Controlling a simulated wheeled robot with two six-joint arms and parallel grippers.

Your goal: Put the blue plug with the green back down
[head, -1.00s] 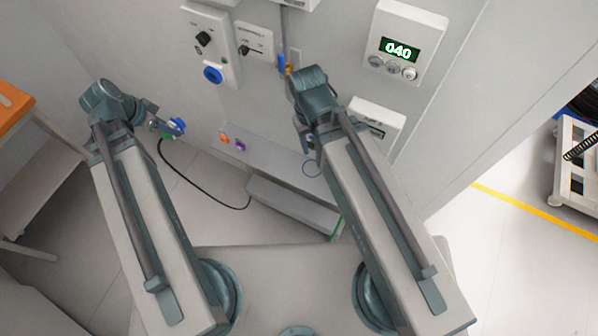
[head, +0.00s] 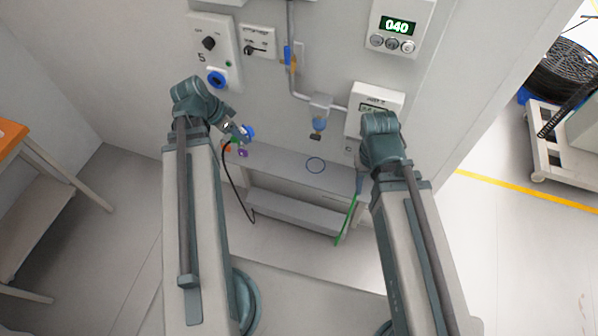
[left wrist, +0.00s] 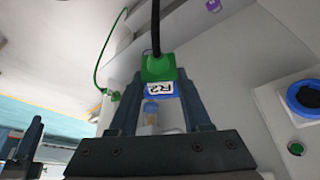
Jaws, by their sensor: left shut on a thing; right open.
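The blue plug with the green back (head: 248,132) is held in my left gripper (head: 238,130), in front of the wall cabinet and over the left end of the ledge. In the left wrist view its green back (left wrist: 158,68) and blue body with an "R2" label (left wrist: 160,90) sit between the shut fingers. A black cable (head: 232,185) hangs from it in a loop. My right gripper (head: 360,170) is over the right part of the ledge; its fingers are mostly hidden by its wrist.
The ledge (head: 285,160) carries an orange item (head: 227,148) and a purple item (head: 242,153) at its left. A blue round socket (head: 217,78) is on the wall panel above. A blue-topped fitting (head: 319,122) hangs mid-wall. A green cable (head: 347,218) hangs right. An orange-topped table (head: 12,136) stands left.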

